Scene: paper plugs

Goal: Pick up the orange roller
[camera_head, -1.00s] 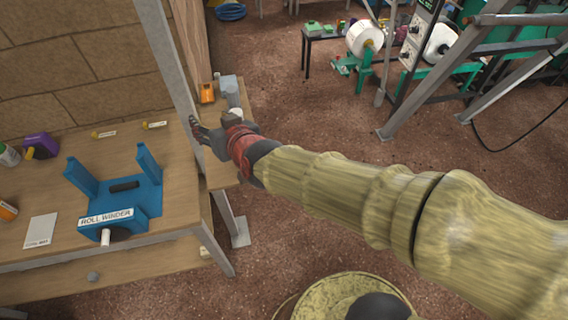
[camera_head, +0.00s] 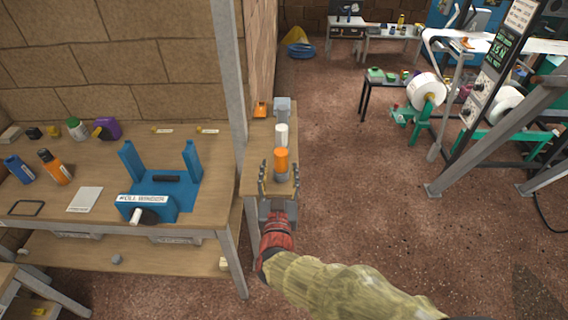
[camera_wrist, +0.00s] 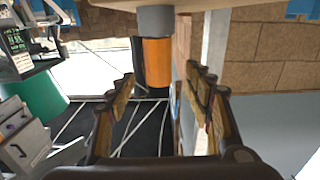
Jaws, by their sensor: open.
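The orange roller (camera_head: 281,159) stands upright on a grey base (camera_head: 281,176) on the narrow wooden side table. My gripper (camera_head: 280,172) is open and empty, with one finger on each side of the roller in the head view. In the wrist view the orange roller (camera_wrist: 157,62) and its grey base (camera_wrist: 156,19) appear upside down, beyond and between the spread fingertips of my gripper (camera_wrist: 160,82). The fingers do not visibly touch it. I cannot tell the exact gap ahead.
A white cylinder (camera_head: 282,134) stands just behind the roller. A grey metal post (camera_head: 235,90) rises close on the left. A blue roll winder (camera_head: 160,192) sits on the workbench (camera_head: 100,165). Open floor (camera_head: 370,200) lies to the right.

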